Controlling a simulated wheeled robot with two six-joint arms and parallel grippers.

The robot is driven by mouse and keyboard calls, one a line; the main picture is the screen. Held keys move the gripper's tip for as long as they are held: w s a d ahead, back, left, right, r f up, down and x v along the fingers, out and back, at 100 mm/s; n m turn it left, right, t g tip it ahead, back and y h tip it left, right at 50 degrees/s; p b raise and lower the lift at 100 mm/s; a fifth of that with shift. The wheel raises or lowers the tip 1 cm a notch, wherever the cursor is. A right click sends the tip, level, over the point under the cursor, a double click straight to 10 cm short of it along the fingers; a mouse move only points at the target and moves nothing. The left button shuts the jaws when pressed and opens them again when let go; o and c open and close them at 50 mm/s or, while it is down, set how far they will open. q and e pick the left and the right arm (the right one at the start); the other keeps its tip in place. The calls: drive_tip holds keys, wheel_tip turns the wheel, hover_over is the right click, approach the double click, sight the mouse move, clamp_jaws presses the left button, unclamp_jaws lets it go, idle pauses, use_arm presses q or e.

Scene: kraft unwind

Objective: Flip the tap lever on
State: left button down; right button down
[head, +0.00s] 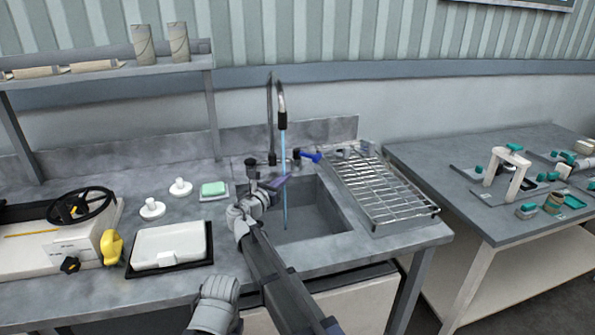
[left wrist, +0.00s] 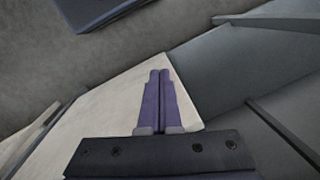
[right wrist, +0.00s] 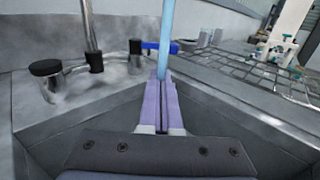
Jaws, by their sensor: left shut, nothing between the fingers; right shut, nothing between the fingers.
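The tap stands at the back of the sink, with a tall curved spout (head: 281,104). Its blue lever (head: 308,156) sticks out to the right of the tap base; it also shows in the right wrist view (right wrist: 158,47). A light blue stream of water (head: 284,200) runs from the spout into the sink basin (head: 318,217). My right gripper (head: 280,181) is shut and empty over the basin's left part, in front of the lever and apart from it. My left gripper (left wrist: 160,74) is shut and empty in the left wrist view, away from the tap.
A wire drying rack (head: 385,190) lies right of the basin. A green soap (head: 213,188) on a dish, white knobs and a white tray (head: 170,245) stand to the left. A side table (head: 440,165) with parts stands further right. A black knob (right wrist: 46,68) stands left of the tap.

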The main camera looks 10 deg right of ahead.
sight(309, 157)
drive_tip(key=x, duration=1.3)
drive_tip(key=shift+w+d+f, duration=0.1)
drive_tip(key=shift+w+d, duration=0.1)
